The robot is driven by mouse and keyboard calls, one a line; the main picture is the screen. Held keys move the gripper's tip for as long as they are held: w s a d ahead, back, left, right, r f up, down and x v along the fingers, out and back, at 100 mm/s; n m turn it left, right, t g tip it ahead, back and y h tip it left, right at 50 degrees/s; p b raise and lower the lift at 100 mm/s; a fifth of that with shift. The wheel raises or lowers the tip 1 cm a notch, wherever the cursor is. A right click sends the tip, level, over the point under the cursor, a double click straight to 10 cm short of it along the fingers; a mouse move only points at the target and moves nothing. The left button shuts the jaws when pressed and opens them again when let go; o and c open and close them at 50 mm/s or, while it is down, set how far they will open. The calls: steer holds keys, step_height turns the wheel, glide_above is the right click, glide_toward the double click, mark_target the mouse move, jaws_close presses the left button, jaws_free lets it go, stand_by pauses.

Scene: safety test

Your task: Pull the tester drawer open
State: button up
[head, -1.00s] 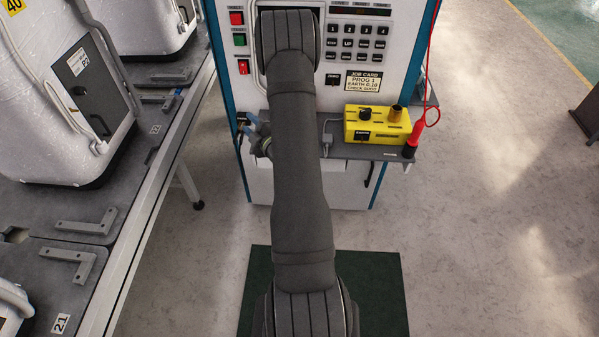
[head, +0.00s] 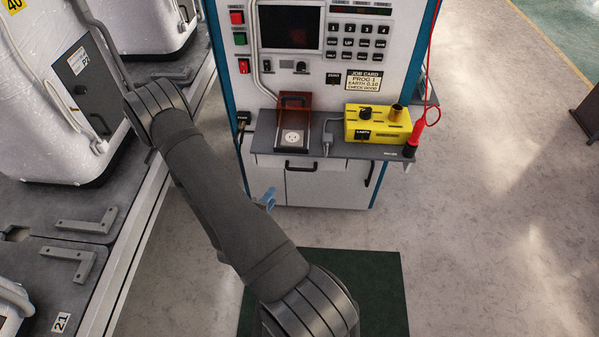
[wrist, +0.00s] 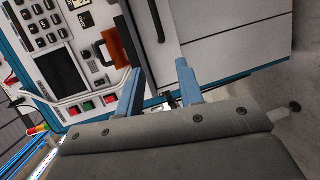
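The tester drawer (head: 270,161) is a pale front just under the grey shelf of the test cabinet, and it looks shut. Its dark bar handle (head: 300,166) is at the middle of the front. In the wrist view a dark bar handle (wrist: 156,20) shows beyond and between my fingers. My gripper (head: 267,198) is below and left of the drawer handle in the head view, partly hidden by my arm. In the wrist view its two blue fingers (wrist: 152,45) are spread apart with nothing between them. I see no contact with the handle.
The shelf (head: 265,141) bears a socket box with a raised brown lid (head: 294,101), a plug, and a yellow box (head: 377,124) with a red probe. A lower door (head: 330,188) has a dark handle. A workbench with white appliances stands left.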

steer(key=w+d+f, duration=0.1)
steer(key=w+d, duration=0.3)
steer(key=w, duration=0.3)
steer(key=w+d+f+h, duration=0.1)
steer(key=w+d+f, duration=0.1)
steer(key=w+d, duration=0.2)
steer(key=w, duration=0.3)
steer(key=shift+f, duration=0.15)
jaws_close()
stand_by(0.3)
